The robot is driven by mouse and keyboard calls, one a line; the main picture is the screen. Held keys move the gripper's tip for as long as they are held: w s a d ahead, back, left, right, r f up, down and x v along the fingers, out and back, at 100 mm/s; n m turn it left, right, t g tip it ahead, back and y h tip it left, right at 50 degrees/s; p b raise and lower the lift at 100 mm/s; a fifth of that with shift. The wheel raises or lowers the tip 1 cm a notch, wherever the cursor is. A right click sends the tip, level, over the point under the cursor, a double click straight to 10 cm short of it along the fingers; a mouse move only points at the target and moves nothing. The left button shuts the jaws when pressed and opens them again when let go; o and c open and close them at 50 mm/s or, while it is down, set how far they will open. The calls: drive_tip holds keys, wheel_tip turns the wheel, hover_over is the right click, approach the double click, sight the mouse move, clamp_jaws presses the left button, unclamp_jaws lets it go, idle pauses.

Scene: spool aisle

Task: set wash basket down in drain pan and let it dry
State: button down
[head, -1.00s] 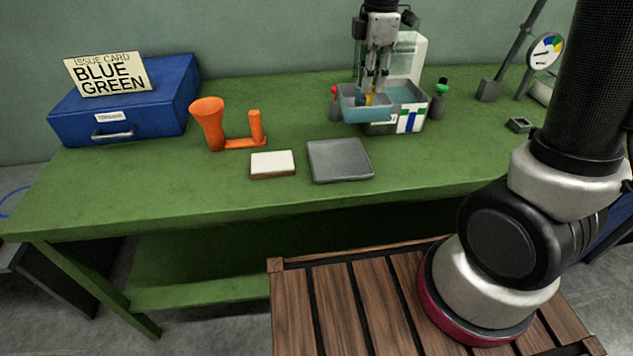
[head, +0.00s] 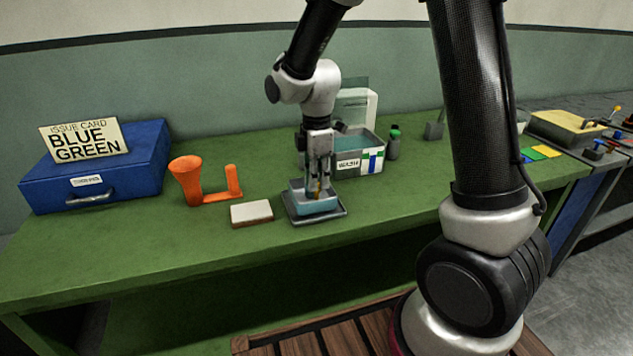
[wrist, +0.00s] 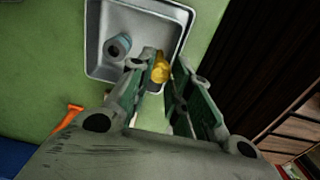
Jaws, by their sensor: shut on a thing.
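The wash basket (head: 314,206) is a small pale blue tray in the head view, within the outline of the dark grey drain pan (head: 341,211). It looks level, low in the pan; I cannot tell whether its base touches the pan floor. My gripper (head: 318,190) is above the basket, pointing down, shut on its yellow grip. In the wrist view the yellow grip (wrist: 161,69) shows at the fingertips. A grey-blue cylinder (wrist: 118,46) lies inside the pale tray shape there. My fingers hide part of the basket.
The labelled wash tub (head: 372,160) stands just behind and right of the pan, with a green-capped bottle (head: 394,142) beside it. A white block (head: 252,213) and an orange holder (head: 188,180) are to the left. A blue case (head: 98,175) stands far left. The green bench front is clear.

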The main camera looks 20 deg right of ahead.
drive_tip(key=shift+f, duration=0.5)
drive_tip(key=c, duration=1.3)
unclamp_jaws()
drive_tip(key=shift+f, duration=0.1)
wheel_tip(320, 180, up, 12)
drive_tip(key=s+d+r+m+t, duration=0.1)
drive_tip(key=s+d+r+m, duration=0.1)
drive_tip(key=s+d+m, duration=0.3)
drive_tip(key=s+d+r+m+t, duration=0.2)
drive_tip(key=s+d+m, duration=0.3)
drive_tip(key=s, duration=0.5)
drive_tip(key=s+d+r+m+t, duration=0.1)
drive_tip(key=s+d+r+m, duration=0.2)
drive_tip(key=s+d+m, duration=0.2)
drive_tip(key=shift+s+m, duration=1.15)
drive_tip(key=shift+m, duration=0.35)
